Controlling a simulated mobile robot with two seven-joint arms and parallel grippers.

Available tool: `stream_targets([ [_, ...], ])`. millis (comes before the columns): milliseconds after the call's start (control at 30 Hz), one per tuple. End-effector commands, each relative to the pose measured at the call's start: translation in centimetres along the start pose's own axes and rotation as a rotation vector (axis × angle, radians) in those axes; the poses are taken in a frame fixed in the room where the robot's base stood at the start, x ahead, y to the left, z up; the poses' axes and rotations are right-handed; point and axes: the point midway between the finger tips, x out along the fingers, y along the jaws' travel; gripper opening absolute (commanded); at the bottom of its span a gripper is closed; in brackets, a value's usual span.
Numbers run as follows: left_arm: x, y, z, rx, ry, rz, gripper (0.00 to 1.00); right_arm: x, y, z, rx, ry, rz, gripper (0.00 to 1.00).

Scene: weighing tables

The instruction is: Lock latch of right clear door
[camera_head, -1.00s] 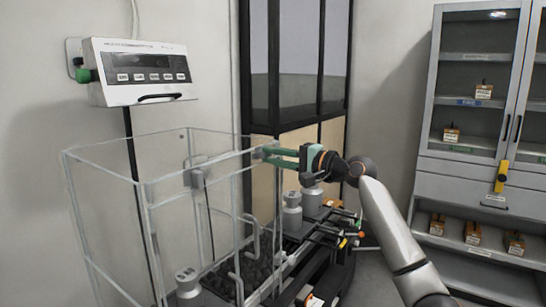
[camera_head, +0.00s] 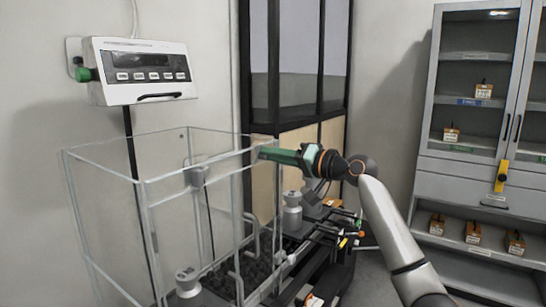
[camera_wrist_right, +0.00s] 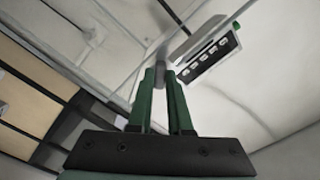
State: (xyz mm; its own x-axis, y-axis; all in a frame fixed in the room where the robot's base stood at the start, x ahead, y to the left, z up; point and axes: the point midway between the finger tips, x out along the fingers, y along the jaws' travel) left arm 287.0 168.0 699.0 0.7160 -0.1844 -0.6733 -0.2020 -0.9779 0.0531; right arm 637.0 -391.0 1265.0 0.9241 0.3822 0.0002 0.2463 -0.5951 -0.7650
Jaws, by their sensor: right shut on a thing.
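The clear box with transparent doors (camera_head: 148,190) stands at the left in the head view. My right gripper (camera_head: 262,153) reaches in from the right, its green fingers level at the top right corner of the box. In the right wrist view its fingertips (camera_wrist_right: 161,74) close on a small grey latch piece (camera_wrist_right: 160,70) at the clear panel's edge. In the head view the fingers hide that latch. Another grey fitting (camera_head: 196,175) sits on the box's upper front rail. My left gripper is out of view.
A white display unit (camera_head: 138,98) hangs on the wall behind the box. Grey weights (camera_head: 292,217) stand on the dark table behind the clear panels. A grey cabinet (camera_head: 465,189) stands at the far right, with open floor before it.

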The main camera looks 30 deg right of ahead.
Motion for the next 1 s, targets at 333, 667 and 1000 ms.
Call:
stream_targets([
  [333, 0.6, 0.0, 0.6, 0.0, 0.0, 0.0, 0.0, 0.0, 0.1, 0.1, -0.33, -0.002, 0.001, 0.0],
  [667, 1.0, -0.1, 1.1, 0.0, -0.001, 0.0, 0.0, 0.1, 0.1, 0.2, -0.623, -0.004, 0.0, 0.0],
  [1000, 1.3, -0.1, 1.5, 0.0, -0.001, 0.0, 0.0, 0.1, 0.1, 0.2, -0.819, -0.005, 0.0, 0.0],
])
